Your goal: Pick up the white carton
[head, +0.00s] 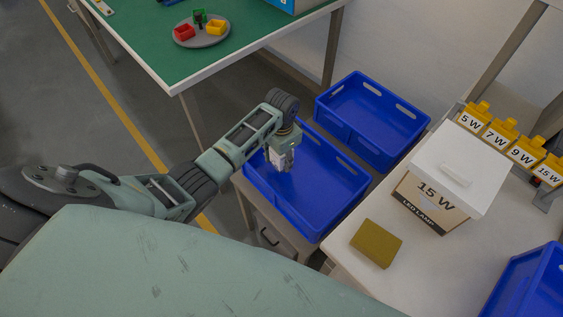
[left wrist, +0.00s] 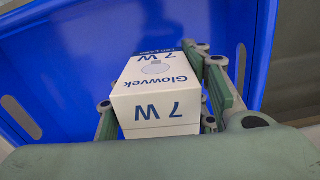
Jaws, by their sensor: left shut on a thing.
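The white carton (left wrist: 158,104) reads "Glowvek" and "7 W" in dark blue, upside down in the left wrist view. My left gripper (left wrist: 165,92) is shut on it, one green finger on each side. In the head view, my left gripper (head: 284,162) is over the nearer blue crate (head: 325,213), pointing down. Only a small pale part of the carton shows there. I cannot tell whether the carton touches the crate's floor. The rest of the visible crate floor looks empty. My right gripper is not in view.
A second, empty blue crate (head: 372,108) stands behind. A green table (head: 150,50) stands at upper left.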

